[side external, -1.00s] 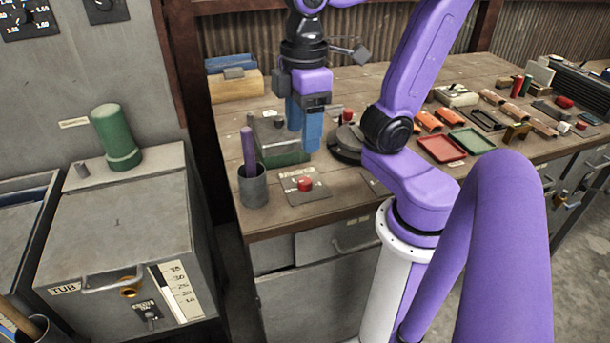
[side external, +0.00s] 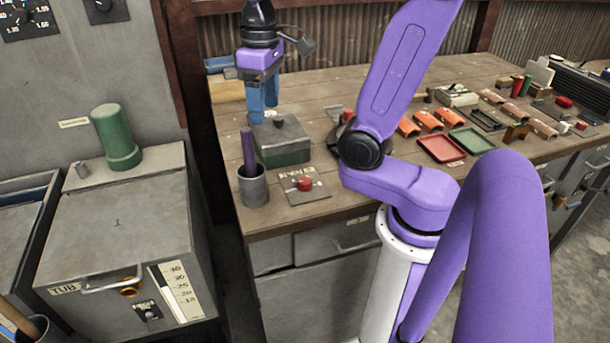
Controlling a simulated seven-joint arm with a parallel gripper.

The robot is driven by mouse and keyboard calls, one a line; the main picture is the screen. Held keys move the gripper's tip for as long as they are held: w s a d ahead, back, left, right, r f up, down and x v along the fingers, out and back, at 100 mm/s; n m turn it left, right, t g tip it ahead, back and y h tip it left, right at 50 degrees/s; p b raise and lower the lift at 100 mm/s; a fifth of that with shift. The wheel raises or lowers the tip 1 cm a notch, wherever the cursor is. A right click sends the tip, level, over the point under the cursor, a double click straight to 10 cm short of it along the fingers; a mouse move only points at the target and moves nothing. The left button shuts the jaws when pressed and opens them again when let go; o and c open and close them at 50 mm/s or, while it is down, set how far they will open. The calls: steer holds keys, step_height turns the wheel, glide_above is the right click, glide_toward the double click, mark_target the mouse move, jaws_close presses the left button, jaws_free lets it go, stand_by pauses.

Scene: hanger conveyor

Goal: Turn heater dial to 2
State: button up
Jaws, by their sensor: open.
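No dial is readably marked as the heater's. A grey-topped green box (side external: 285,153) on the bench bears a small dark knob (side external: 279,121); its markings are too small to read. A black dial (side external: 103,5) is on the wall panel at the upper left, cut by the frame's top edge. Another small dial or switch (side external: 148,311) is on the front of the grey tub cabinet. My gripper (side external: 264,103) points down with its blue fingers apart and empty. It is just left of the knob in the picture, at the box's far left; contact cannot be told.
A grey cup (side external: 253,188) with a purple rod stands left of the box. A red button (side external: 305,184) on a plate is in front. Red (side external: 441,149) and green (side external: 472,140) trays lie to the right. A green cylinder (side external: 116,138) stands on the tub cabinet.

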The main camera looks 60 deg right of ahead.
steer(key=d+m, duration=0.1)
steer(key=m, duration=0.8)
glide_above(305, 180)
step_height(305, 180, down, 22)
steer(key=shift+f, duration=0.25)
stand_by(0.5)
steer(key=c, duration=1)
